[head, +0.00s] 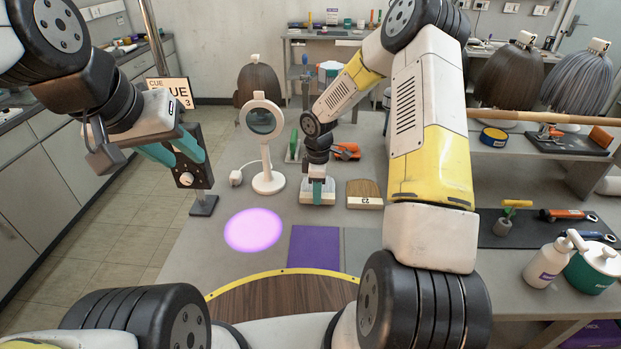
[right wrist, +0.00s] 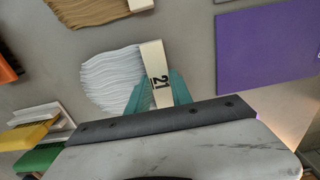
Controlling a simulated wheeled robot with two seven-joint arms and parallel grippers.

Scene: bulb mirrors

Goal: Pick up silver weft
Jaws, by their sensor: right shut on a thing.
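The silver weft (right wrist: 112,78) is a pale, wavy lock of hair with a cream band marked 21 (right wrist: 152,62). My right gripper (right wrist: 158,92) is shut on the band, its teal fingers on either side, with the hair fanning out to the left in the right wrist view. In the head view the right gripper (head: 317,188) is low at the middle of the table and mostly hides this weft. I cannot tell whether the weft touches the table. My left gripper (head: 172,151) is open, above the table's left edge by a dark post.
A brown weft marked 23 (head: 364,193) lies just right of my right gripper. A white ring magnifier (head: 266,150) stands to its left. A purple mat (head: 314,247) and a pink light spot (head: 253,230) are nearer. Wigs on heads (head: 506,77) stand back right.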

